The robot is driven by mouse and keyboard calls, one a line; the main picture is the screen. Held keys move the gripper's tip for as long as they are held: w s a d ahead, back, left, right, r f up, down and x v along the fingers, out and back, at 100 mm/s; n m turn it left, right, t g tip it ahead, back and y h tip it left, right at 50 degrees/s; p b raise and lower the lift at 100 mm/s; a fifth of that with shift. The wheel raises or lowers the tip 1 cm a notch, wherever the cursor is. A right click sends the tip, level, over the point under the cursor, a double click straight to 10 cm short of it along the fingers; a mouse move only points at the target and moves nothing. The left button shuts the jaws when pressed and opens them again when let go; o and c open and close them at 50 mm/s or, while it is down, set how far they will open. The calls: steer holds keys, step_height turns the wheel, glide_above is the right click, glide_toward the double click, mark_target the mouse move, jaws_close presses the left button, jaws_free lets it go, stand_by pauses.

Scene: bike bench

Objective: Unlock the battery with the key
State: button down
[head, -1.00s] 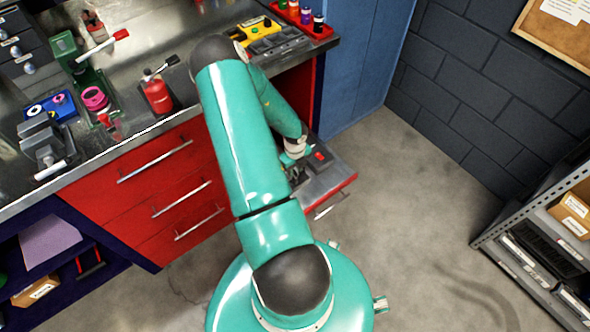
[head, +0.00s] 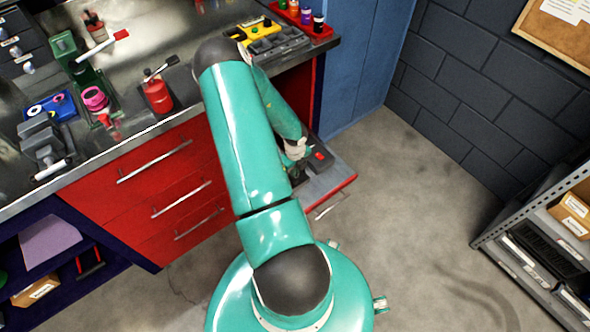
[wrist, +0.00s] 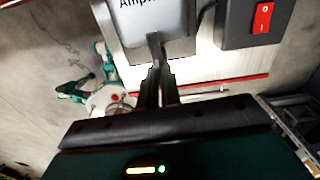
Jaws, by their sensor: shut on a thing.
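In the wrist view, my gripper (wrist: 158,68) points at a grey block (wrist: 157,22) with a label of which only "Amp" is readable; I take it as the battery. The fingers are close together, shut on a small grey piece (wrist: 154,42) that I take as the key. The piece reaches the near edge of the block; whether it sits in a lock cannot be told. In the head view, my arm mostly hides the gripper and the battery, low at the open drawer (head: 333,190).
A dark box with a red rocker switch (wrist: 263,17) stands close right of the grey block; it also shows in the head view (head: 319,158). The workbench (head: 180,65) holds a red can (head: 157,95) and several tools. Shelving (head: 535,235) stands right, with clear floor between.

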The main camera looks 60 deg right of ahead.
steer(key=n, duration=1)
steer(key=shift+n, duration=0.3)
steer(key=n, duration=0.3)
steer(key=shift+n, duration=2.3)
steer(key=c, duration=1.6)
jaws_free()
